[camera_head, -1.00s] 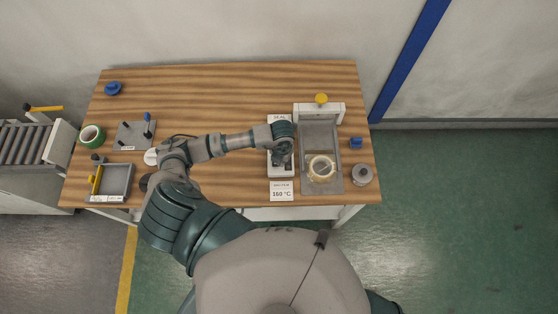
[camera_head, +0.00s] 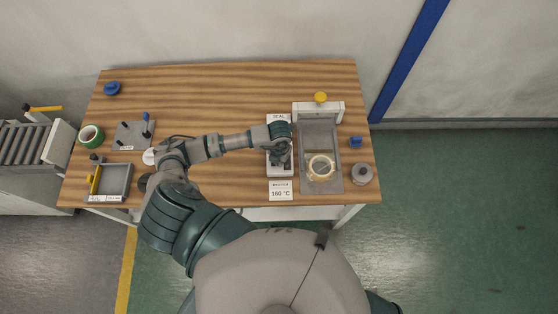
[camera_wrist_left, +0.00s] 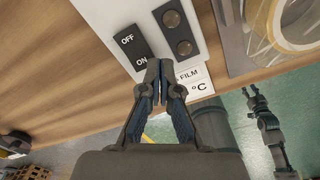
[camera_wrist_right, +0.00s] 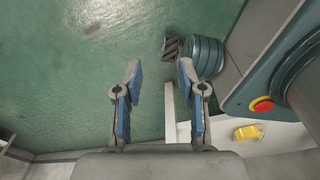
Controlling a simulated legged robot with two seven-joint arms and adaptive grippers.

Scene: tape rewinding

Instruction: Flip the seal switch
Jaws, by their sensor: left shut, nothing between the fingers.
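The seal switch (camera_wrist_left: 133,47) is a dark rocker marked OFF and ON on a white panel (camera_wrist_left: 95,15) in the left wrist view. The ON end is nearer my left gripper. I cannot tell which end is pressed. My left gripper (camera_wrist_left: 153,68) is shut and empty, its tips just beside the ON end; I cannot tell if they touch it. In the head view my left gripper (camera_head: 281,163) hangs over the white panel with the SEAL label (camera_head: 279,118) and hides the switch. My right gripper (camera_wrist_right: 160,70) is open and empty over the green floor, away from the table.
Two round dark buttons (camera_wrist_left: 178,32) sit beside the switch. A grey tray (camera_head: 319,133) with a clear film roll (camera_head: 321,167) lies right of the panel. A 160 °C sign (camera_head: 281,191) stands in front. The wooden table (camera_head: 220,90) is clear behind my left arm.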

